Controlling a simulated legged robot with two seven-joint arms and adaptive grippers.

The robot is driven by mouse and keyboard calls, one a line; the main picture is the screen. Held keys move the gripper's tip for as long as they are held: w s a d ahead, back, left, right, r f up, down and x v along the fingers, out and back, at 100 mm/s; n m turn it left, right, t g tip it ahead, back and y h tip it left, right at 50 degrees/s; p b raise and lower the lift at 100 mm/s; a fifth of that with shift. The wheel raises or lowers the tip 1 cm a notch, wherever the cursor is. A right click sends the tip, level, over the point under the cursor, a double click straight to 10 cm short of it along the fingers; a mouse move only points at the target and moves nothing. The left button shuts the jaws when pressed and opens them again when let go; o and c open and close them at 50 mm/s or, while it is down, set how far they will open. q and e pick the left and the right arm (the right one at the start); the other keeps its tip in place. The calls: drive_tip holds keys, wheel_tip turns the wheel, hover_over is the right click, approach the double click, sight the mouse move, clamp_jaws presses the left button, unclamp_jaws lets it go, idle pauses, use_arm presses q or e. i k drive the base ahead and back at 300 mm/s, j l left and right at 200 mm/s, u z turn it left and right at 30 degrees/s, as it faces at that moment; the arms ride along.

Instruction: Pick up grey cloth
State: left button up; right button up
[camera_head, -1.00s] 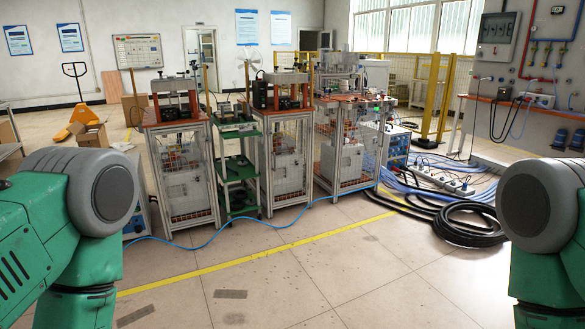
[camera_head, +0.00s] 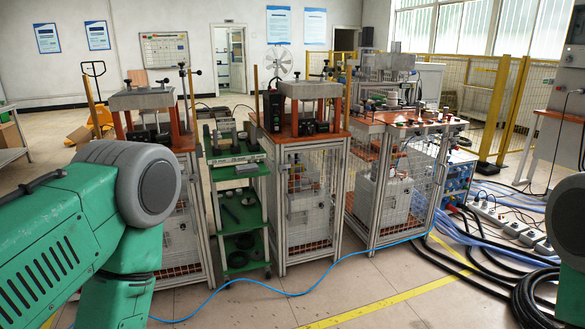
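I cannot make out a grey cloth with certainty. Small grey and dark items lie on the green shelf cart (camera_head: 262,172) in the middle, too small to tell apart. Neither gripper is in view. Only a green and grey part of my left arm shows at the lower left, and a dark rounded part of my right arm at the right edge.
Orange-topped machine frames stand on both sides of the cart, including the middle one (camera_head: 308,205) and the right one (camera_head: 388,200). A blue cable (camera_head: 300,293) crosses the floor in front. Black hoses (camera_head: 530,295) and power strips (camera_head: 507,222) lie at right.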

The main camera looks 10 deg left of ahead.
sight(243, 169)
drive_tip(key=i, duration=0.7)
drive_tip(key=i+u, duration=0.15)
drive_tip(key=i, duration=0.6)
drive_tip(key=i+l, duration=0.2)
drive_tip(key=i, duration=0.5)
drive_tip(key=j+u, duration=0.05)
